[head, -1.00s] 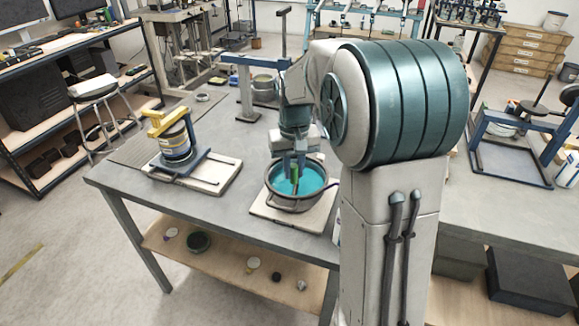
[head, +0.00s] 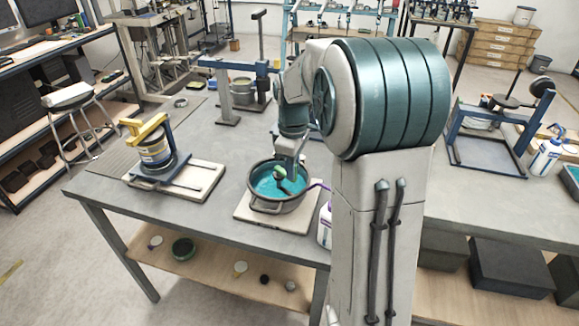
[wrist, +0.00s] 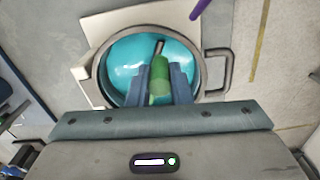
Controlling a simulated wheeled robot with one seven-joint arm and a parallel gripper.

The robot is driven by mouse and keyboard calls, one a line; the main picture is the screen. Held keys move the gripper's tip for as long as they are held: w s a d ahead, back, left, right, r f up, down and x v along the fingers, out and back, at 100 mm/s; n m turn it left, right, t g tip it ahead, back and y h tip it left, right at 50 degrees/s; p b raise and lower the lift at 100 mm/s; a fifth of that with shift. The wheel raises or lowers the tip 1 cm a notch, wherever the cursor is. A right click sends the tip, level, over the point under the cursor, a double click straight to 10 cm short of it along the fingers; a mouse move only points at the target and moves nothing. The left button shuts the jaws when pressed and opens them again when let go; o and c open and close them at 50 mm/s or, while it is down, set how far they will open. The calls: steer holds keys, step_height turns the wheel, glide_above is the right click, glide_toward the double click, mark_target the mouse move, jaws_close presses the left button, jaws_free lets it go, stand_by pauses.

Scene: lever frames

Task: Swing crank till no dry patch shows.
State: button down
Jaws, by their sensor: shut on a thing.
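A round metal pot (head: 262,206) with side handles stands on a pale board on the grey table, and it also shows in the wrist view (wrist: 226,72). Teal material (head: 266,187) covers the visible floor of the pot; in the wrist view (wrist: 125,62) it looks even, with some pale shine. A green grip (wrist: 159,72) with a short dark rod at its far end lies over the pot. My gripper (wrist: 162,88) is shut on this green grip, one blue-grey finger on each side. The fingers and wrist body hide the near part of the pot.
A yellow-topped can (head: 154,153) in a blue clamp stands on a board to the left. A white bottle (head: 324,225) stands close to the pot's right, partly behind my arm. A blue frame (head: 232,66) stands behind. The table's front edge is near.

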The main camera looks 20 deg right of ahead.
steer(key=shift+w+d+n, duration=0.25)
steer(key=shift+d+n, duration=0.15)
steer(key=shift+n, duration=0.7)
steer(key=c, duration=1.3)
jaws_free()
step_height(320, 180, up, 14)
steer(key=shift+f, duration=0.1)
